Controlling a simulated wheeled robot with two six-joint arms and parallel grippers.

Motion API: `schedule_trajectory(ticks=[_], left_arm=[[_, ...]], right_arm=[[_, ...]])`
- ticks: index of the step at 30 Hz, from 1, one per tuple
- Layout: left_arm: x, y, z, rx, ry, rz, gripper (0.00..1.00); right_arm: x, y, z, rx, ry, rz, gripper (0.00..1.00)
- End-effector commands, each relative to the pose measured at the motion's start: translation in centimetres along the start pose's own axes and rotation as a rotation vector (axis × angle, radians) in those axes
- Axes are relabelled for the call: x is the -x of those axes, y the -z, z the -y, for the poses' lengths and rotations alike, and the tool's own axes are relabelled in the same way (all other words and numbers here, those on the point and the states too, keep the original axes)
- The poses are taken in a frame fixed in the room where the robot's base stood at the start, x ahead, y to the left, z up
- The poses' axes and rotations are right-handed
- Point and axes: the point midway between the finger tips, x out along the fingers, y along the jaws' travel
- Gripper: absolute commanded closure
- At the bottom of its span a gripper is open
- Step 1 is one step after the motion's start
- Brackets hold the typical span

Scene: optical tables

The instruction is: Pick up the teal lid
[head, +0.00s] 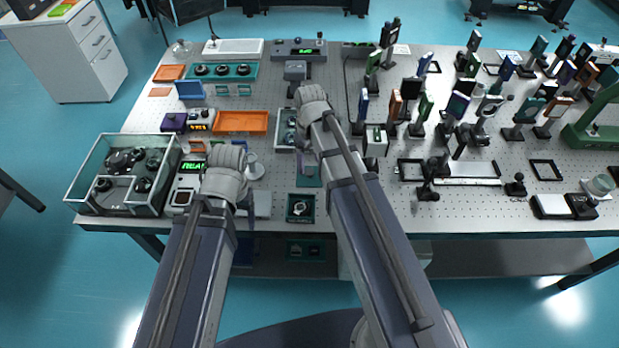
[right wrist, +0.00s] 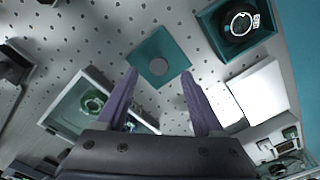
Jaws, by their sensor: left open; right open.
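The teal lid (right wrist: 172,48) is a flat square plate with a round grey knob, lying on the perforated table top. In the head view the lid (head: 309,177) shows just below my right gripper, partly hidden by my right arm. My right gripper (right wrist: 160,88) is open and empty. Its two purple fingers point toward the lid, with the lid between and beyond their tips; they do not visibly touch it. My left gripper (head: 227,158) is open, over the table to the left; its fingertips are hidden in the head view.
An open box (right wrist: 62,112) with a green-ringed part inside lies left of the right fingers. A dark teal tray (right wrist: 209,22) with a round part and a white box (right wrist: 262,88) are to the right. A glass-walled bin (head: 72,197) stands far left. Many upright optic mounts crowd the table's right half.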

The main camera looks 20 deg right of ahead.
Motion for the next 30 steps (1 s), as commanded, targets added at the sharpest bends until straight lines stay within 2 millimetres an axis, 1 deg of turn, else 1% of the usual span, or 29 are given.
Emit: schedule_trajectory(ticks=[1, 7, 10, 17, 20, 30], left_arm=[[-1.2, 0.1, -0.1, 0.0, 0.0, 0.0, 0.27], [-3.6, 0.2, -0.3, 0.0, 0.0, 0.0, 0.27], [-4.1, 0.2, -0.4, 0.0, 0.0, 0.0, 0.27], [-4.0, 0.2, -0.4, 0.0, 0.0, 0.0, 0.27], [-4.0, 0.2, -0.4, 0.0, 0.0, 0.0, 0.27], [-4.0, 0.2, -0.4, 0.0, 0.0, 0.0, 0.27]], right_arm=[[-1.2, 0.1, -0.1, 0.0, 0.0, 0.0, 0.31], [-3.6, 0.2, -0.1, 0.0, 0.0, 0.0, 0.31], [-4.2, 0.2, -0.1, 0.0, 0.0, 0.0, 0.31], [-4.0, 0.2, -0.1, 0.0, 0.0, 0.0, 0.31], [-4.0, 0.2, -0.1, 0.0, 0.0, 0.0, 0.4], [-4.0, 0.2, -0.1, 0.0, 0.0, 0.0, 0.79]])
